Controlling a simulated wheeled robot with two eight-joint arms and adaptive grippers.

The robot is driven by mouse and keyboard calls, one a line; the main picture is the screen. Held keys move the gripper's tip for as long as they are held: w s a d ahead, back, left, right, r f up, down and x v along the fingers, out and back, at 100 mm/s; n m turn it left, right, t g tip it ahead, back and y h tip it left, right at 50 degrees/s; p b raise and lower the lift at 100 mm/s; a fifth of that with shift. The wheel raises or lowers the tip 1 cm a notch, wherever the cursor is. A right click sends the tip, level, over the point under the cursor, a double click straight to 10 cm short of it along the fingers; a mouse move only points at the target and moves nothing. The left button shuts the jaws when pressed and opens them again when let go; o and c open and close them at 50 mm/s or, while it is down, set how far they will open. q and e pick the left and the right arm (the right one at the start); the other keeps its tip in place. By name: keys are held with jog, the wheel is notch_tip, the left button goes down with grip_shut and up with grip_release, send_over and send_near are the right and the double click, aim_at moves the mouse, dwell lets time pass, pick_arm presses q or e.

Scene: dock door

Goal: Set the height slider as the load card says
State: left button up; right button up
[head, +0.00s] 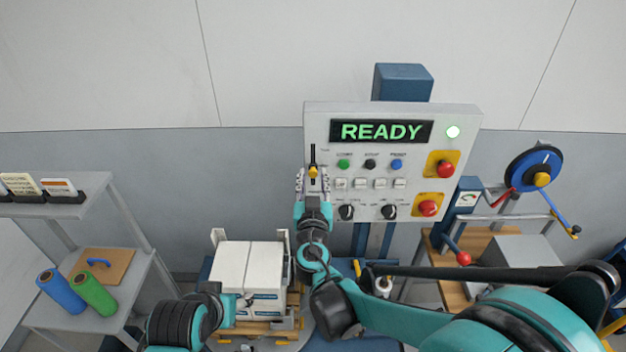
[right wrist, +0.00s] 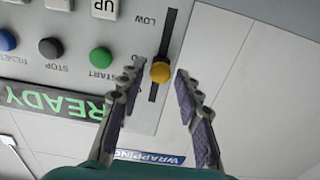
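The height slider is a yellow knob (head: 313,171) in a dark vertical slot at the left of the control panel (head: 394,205). In the right wrist view, the panel appears upside down, with the yellow knob (right wrist: 160,72) partway along the slot and a LOW label near one end. A label beside the knob is partly hidden by a finger. My right gripper (head: 312,176) is open, with one finger on each side of the knob and visible gaps; it also shows in the wrist view (right wrist: 159,78). Cards (head: 58,186) stand on the left shelf, their text too small to read. My left gripper (head: 240,301) is low, near the boxes, its fingers unclear.
Buttons, dark knobs (head: 389,212) and red stop buttons (head: 445,169) sit right of the slider. White boxes (head: 248,265) stand on a pallet below. Blue and green rolls (head: 93,292) lie on the left shelf.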

jog(key=shift+s, duration=0.15)
jog(key=s, duration=1.1)
jog(key=shift+s, duration=0.4)
jog(key=s+d+f+m+g+h+b, duration=0.1)
jog(key=s+d+f+g+h+b, duration=0.15)
jog(key=d+f+b, duration=0.4)
jog(key=s+d+f+m+g+h+b, duration=0.1)
jog(key=d+f+g+b, duration=0.25)
jog(key=d+f, duration=0.65)
jog(key=s+d+f+n+g+y+b, duration=0.1)
jog(key=s+f+g+b, duration=0.4)
jog(key=s+f, duration=0.6)
jog(key=shift+d+f+n+y+b, duration=0.2)
jog(key=shift+n+y+b, duration=0.3)
jog(key=shift+y+b, duration=0.7)
